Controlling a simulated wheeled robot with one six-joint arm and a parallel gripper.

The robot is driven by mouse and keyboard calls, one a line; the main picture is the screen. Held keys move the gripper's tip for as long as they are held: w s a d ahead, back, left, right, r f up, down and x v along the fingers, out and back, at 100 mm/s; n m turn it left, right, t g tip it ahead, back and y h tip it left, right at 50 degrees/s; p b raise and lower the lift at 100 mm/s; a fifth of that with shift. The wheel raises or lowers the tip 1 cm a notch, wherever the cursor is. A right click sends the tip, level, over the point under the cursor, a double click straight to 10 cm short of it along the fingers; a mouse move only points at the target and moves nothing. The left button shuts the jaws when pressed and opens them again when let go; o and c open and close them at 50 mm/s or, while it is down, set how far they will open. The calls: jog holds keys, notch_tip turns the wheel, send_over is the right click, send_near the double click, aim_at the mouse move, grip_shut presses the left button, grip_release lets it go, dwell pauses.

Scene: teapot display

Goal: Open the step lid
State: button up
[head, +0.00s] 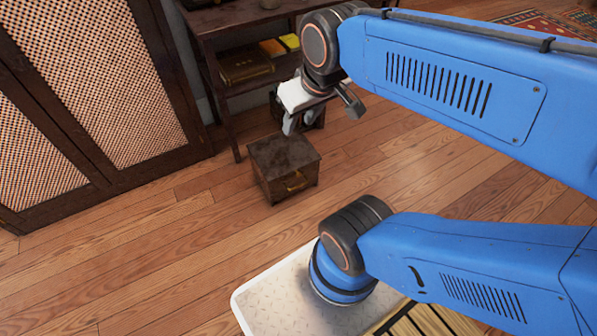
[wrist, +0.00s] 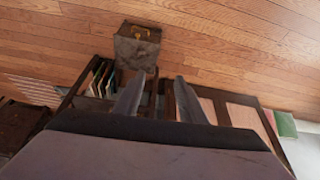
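The step (head: 284,166) is a small dark wooden box on the floor with a flat worn top and a brass handle (head: 295,183) on its front. Its lid (head: 283,151) lies flat and looks closed. In the wrist view the step (wrist: 138,48) is upper centre-left, with its handle away from my fingers. My gripper (head: 293,122) is in the air above and slightly behind the step in the head view, apart from it. In the wrist view its two fingers (wrist: 158,82) are spread with nothing between them.
A dark shelf table (head: 225,28) with books (head: 245,65) stands behind the step. A lattice-door cabinet (head: 95,85) is at left. A dark object behind my gripper is partly hidden. Wooden floor (head: 180,240) is clear in front and to both sides of the step.

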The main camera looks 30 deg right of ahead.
jog(key=w+d+f+g, duration=0.1)
jog(key=w+d+f, duration=0.1)
jog(key=w+f, duration=0.45)
jog(key=m+g, duration=0.1)
jog(key=g, duration=0.2)
send_over(299, 173)
notch_tip(299, 173, down, 26)
jog(key=shift+w+f, duration=0.1)
jog(key=shift+f, duration=8.9)
jog(key=shift+c, duration=0.2)
grip_shut()
